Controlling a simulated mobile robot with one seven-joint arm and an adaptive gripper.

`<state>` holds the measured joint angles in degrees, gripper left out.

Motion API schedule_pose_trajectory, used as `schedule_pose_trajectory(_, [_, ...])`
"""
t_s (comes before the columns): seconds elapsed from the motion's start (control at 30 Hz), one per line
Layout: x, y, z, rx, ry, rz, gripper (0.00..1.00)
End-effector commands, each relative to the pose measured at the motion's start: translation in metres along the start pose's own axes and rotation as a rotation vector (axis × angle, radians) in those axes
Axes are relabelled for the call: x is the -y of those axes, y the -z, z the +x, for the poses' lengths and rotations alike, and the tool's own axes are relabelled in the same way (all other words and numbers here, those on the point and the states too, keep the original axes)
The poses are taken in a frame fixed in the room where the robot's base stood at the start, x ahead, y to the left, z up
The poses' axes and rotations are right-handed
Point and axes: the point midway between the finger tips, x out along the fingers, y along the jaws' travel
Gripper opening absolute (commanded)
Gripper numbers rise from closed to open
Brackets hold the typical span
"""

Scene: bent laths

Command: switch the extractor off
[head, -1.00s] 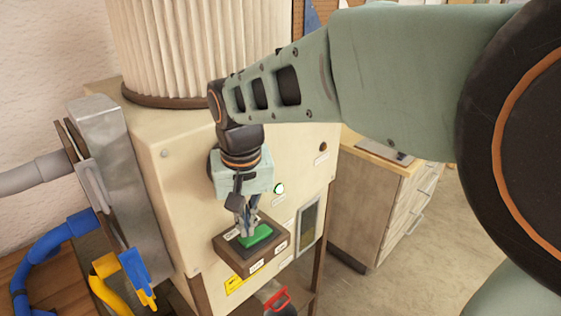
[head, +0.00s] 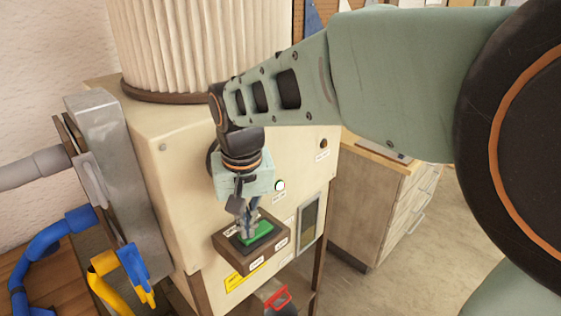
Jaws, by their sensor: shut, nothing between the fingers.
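The extractor is a cream cabinet (head: 180,165) with a pleated filter drum (head: 205,45) on top. On its front sits a brown switch box (head: 270,258) with a green rocker or button (head: 257,232) in its dark top face. My gripper (head: 250,234) is shut and empty, pointing down, with its fingertips at the green part. I cannot tell whether they press it or only hover over it. The gripper hides part of the switch face. A small round lamp (head: 280,186) with a pale, greenish-white face is on the cabinet right of my gripper.
A grey metal duct box (head: 117,180) with a grey hose (head: 35,170) stands at the left. A drawer cabinet (head: 380,205) stands at the right, with open floor beyond. A red handle (head: 277,297) shows below.

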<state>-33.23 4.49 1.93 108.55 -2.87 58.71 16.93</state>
Motion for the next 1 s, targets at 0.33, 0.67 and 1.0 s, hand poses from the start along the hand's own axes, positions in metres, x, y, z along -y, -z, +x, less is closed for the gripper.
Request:
schedule_pose_trajectory(0.33, [0.000, -0.001, 0.004, 0.000, 0.000, 0.000, 0.00])
schedule_pose_trajectory(0.67, [0.000, 0.003, -0.018, -0.001, 0.000, 0.001, 0.00])
schedule_pose_trajectory(1.0, [0.000, 0.007, -0.045, 0.000, 0.000, 0.000, 0.00])
